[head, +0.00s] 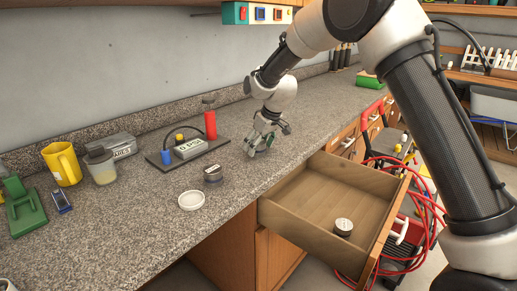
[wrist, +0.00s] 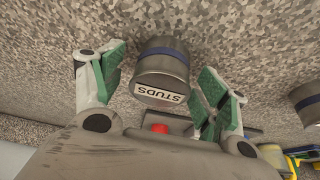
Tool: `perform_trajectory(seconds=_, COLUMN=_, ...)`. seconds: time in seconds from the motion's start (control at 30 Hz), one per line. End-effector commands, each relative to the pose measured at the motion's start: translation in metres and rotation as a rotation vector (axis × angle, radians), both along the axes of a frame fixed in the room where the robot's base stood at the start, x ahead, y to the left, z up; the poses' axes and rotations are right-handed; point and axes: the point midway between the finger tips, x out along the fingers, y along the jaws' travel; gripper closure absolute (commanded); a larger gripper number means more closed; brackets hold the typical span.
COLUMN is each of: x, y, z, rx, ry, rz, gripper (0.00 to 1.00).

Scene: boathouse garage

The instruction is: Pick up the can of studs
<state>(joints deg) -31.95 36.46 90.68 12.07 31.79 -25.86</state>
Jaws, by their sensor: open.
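The can of studs (wrist: 162,75) is a grey metal can with a dark blue band and a white label reading STUDS, upside down in the wrist view. It stands on the speckled counter. My gripper (head: 266,146) is low over the counter in the head view, and its green-padded fingers are open. In the head view I cannot make out the can, which my gripper seems to hide.
An open wooden drawer (head: 300,226) holding a small can (head: 343,228) juts out in front.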

Motion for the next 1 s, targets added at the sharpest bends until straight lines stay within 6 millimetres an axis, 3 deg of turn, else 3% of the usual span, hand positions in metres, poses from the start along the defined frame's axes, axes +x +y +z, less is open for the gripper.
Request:
perform_trajectory(seconds=0.23, x=0.001, y=0.001, z=-0.003, rx=0.001, ry=-0.001, rz=0.0, gripper=0.28)
perform_trajectory(seconds=0.53, x=0.001, y=0.001, z=-0.003, rx=0.001, ry=-0.001, rz=0.0, gripper=0.8)
perform_trajectory(seconds=0.83, x=0.001, y=0.002, z=0.002, rx=0.002, ry=-0.003, rz=0.0, gripper=0.8)
perform_trajectory(seconds=1.0, x=0.002, y=0.002, z=0.03, rx=0.003, ry=-0.004, rz=0.0, gripper=0.8)
